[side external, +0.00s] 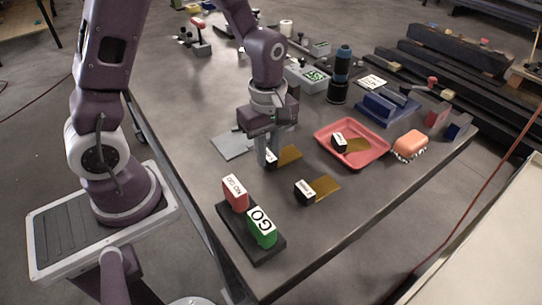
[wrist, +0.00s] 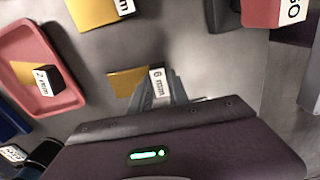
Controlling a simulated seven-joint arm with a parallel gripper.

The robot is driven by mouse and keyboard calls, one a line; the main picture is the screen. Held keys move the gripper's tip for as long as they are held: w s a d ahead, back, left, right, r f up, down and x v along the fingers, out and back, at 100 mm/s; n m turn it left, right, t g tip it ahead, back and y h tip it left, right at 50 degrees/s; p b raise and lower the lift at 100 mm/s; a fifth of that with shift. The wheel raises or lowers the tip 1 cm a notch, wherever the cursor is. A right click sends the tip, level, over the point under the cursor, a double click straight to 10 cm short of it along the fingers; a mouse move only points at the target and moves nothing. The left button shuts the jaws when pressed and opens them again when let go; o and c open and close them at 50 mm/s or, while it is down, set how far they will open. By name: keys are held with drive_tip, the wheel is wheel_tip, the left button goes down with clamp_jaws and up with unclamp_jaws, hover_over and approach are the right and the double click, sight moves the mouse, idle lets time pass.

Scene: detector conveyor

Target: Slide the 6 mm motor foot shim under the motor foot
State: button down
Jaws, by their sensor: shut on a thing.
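The 6 mm shim has a gold plate (side external: 290,156) and a dark block with a white "6 mm" label (wrist: 158,82); its gold plate also shows in the wrist view (wrist: 122,83). My gripper (side external: 267,155) is down at the table, shut on the labelled block, with the fingers (wrist: 165,88) on either side of it. The gold plate sticks out beyond the fingers. In the side view the fingers partly hide the block. I cannot identify the motor foot for certain; a blue fixture (side external: 388,108) stands at the right of the table.
A pink tray (side external: 324,130) holds a shim labelled 2 mm (wrist: 45,78). Another gold shim (side external: 325,186) lies nearer the front edge. GO (side external: 262,228) and NO GO (side external: 235,194) blocks stand on a black base. An orange sponge-like block (side external: 410,143) and a dark-blue cylinder (side external: 340,75) are nearby.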

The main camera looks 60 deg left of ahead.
drive_tip(key=r, duration=0.5)
drive_tip(key=a+r, duration=0.1)
drive_tip(key=r, duration=0.2)
drive_tip(key=shift+r, duration=0.35)
approach(229, 144)
drive_tip(key=shift+s+f+n, duration=0.1)
drive_tip(key=shift+n, duration=0.2)
drive_tip(key=shift+f, duration=2.4)
drive_tip(key=shift+d+f, duration=0.1)
drive_tip(key=shift+f, duration=0.45)
drive_tip(key=shift+w, duration=2.4)
drive_tip(key=shift+w, duration=0.1)
